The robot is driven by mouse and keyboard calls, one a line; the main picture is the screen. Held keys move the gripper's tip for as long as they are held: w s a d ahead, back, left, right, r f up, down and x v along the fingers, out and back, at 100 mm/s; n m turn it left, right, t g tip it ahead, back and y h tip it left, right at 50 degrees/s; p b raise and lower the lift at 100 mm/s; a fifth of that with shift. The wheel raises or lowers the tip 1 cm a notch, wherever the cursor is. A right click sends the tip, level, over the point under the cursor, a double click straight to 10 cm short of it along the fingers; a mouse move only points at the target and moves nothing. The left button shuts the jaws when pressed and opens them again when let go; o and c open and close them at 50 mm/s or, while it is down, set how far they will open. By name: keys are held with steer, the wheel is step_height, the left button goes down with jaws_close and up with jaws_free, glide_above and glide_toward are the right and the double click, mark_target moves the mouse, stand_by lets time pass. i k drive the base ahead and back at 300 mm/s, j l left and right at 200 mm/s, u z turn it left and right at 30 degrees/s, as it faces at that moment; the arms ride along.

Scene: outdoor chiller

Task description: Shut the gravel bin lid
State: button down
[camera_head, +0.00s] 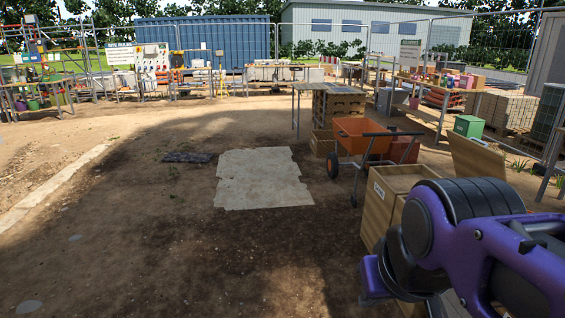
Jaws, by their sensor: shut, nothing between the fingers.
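A light wooden bin (377,208) with a small label on its side stands at the right, partly behind my purple and black arm. I cannot read the label, so I cannot confirm that it is the gravel bin. A tan panel (478,162) stands raised and tilted just behind and right of it, and looks like an open lid. My arm hides the panel's lower edge, so I cannot tell where it is hinged. My arm fills the lower right. No gripper fingers can be made out.
An orange wheeled cart (362,136) stands behind the bin, next to stacked wooden crates (336,106). A green box (468,126) is farther right. A pale flat slab (262,180) lies on the dirt. The ground at left and centre is mostly clear.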

mark_target(471, 158)
steer(key=i, duration=1.15)
steer(key=i+z, duration=0.3)
steer(key=i, duration=0.2)
steer(key=i+z, duration=0.35)
steer(key=i, duration=0.2)
